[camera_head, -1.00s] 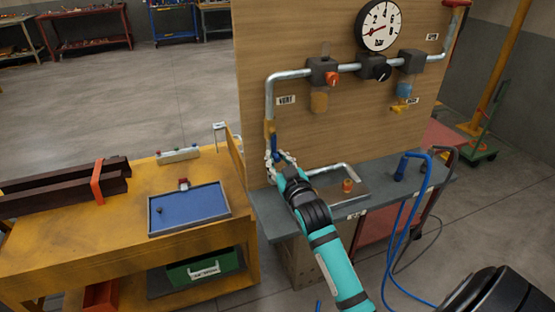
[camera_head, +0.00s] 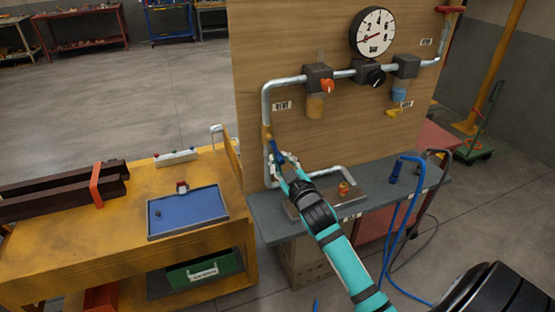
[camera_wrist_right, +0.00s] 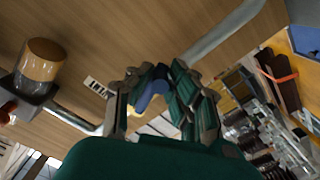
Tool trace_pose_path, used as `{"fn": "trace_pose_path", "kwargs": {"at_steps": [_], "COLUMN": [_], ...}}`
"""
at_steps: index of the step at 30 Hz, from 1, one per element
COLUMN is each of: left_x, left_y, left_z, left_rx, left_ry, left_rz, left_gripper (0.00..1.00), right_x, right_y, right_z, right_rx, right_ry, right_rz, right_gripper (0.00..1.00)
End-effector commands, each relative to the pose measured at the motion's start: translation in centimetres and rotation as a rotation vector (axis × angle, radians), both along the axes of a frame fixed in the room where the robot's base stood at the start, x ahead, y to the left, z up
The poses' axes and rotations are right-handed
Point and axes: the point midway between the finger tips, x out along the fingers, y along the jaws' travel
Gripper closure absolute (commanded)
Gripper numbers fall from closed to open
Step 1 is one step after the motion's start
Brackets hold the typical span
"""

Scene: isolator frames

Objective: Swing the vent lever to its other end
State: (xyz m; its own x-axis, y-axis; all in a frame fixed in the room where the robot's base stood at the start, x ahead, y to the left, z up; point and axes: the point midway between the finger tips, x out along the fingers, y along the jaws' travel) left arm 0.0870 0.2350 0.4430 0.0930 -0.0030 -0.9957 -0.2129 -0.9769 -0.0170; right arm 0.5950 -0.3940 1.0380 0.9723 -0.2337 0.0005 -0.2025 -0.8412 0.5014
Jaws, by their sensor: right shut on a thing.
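The vent lever (camera_head: 277,151) is a blue handle on a yellow valve on the left upright of the grey pipe, below the VENT label (camera_head: 282,105). It slants down and to the right from the valve. My right gripper (camera_head: 285,161) is shut on the handle's lower part. In the right wrist view, the blue handle (camera_wrist_right: 151,88) sits between the fingers of the right gripper (camera_wrist_right: 152,92), with a bit of yellow beside it. The fingers hide part of the handle. My left gripper is out of view.
The wooden panel (camera_head: 305,155) carries the pipe, a pressure gauge (camera_head: 372,33), an orange knob (camera_head: 327,86) and a black knob (camera_head: 376,76). A grey shelf (camera_head: 275,222) lies below. A yellow bench (camera_head: 110,235) with a blue tray (camera_head: 188,212) stands to the left.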

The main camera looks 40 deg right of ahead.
Motion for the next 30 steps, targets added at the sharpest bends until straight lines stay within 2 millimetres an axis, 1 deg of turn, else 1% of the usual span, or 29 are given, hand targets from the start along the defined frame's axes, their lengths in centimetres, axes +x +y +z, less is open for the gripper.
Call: {"fn": "trace_pose_path", "kwargs": {"at_steps": [1, 15, 24, 30], "left_x": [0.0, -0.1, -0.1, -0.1], "left_y": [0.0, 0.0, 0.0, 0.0], "left_z": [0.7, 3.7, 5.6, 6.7], "left_rx": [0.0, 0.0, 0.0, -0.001], "left_ry": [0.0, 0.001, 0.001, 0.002], "left_rz": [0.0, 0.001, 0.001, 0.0], "left_gripper": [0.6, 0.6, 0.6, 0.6], "right_x": [-0.1, -0.6, -0.9, -1.0], "right_y": [-0.3, -2.6, -3.6, -4.0], "right_z": [0.4, 2.0, 3.5, 4.5], "right_rx": [-0.049, -0.485, -0.76, -0.932], "right_ry": [0.015, 0.118, 0.186, 0.226], "right_rz": [0.002, 0.002, 0.003, 0.003], "right_gripper": [1.0, 1.0, 1.0, 1.0]}}
